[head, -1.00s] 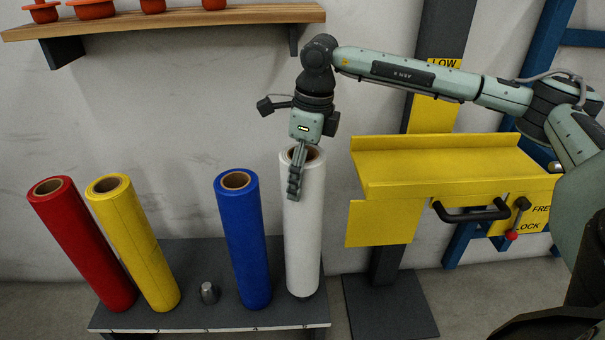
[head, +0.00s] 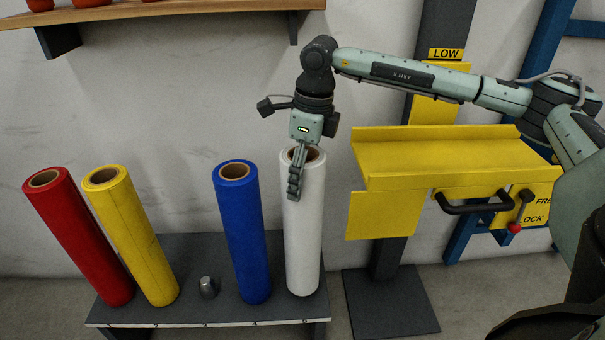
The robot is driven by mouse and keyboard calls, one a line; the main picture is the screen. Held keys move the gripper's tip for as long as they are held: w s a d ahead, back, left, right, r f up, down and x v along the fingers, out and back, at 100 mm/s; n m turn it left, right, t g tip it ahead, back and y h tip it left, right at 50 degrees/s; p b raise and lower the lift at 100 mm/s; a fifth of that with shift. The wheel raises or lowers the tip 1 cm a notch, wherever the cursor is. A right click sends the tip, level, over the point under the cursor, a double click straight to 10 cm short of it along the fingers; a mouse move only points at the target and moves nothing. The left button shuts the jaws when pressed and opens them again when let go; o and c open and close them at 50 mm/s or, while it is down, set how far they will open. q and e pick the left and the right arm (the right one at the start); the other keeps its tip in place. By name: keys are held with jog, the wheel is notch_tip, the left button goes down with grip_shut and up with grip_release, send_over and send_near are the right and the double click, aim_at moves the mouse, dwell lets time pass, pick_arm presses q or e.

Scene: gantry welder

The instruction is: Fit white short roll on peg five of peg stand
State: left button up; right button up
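The white roll (head: 304,235) stands upright at the right end of the grey peg stand (head: 190,312), above the edge mark that looks like five. My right gripper (head: 296,172) is at its top rim, one finger down the outside front. The other finger is hidden, apparently inside the core, so the gripper looks shut on the roll's wall. The roll's bottom is at the stand's top as seen from here. No peg shows beneath it, and I cannot tell if it rests fully on the stand. My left gripper is not in view.
A red roll (head: 80,240), a yellow roll (head: 132,238) and a blue roll (head: 241,235) stand on the same stand. A bare peg (head: 208,287) shows between yellow and blue. A yellow bracket (head: 440,160) with a black handle (head: 470,207) is close on the right. A wooden shelf (head: 180,15) is above.

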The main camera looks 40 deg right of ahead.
jog(key=shift+w+f+b, duration=0.1)
jog(key=shift+f+b, duration=1)
jog(key=shift+f, duration=0.2)
jog(key=o, duration=1.9)
jog(key=shift+o, duration=0.3)
jog(key=shift+f, duration=0.1)
jog(key=shift+s+f, duration=0.2)
notch_tip(320, 180, up, 12)
jog(key=s, duration=0.1)
jog(key=shift+d+r, duration=0.2)
jog(key=shift+d, duration=0.2)
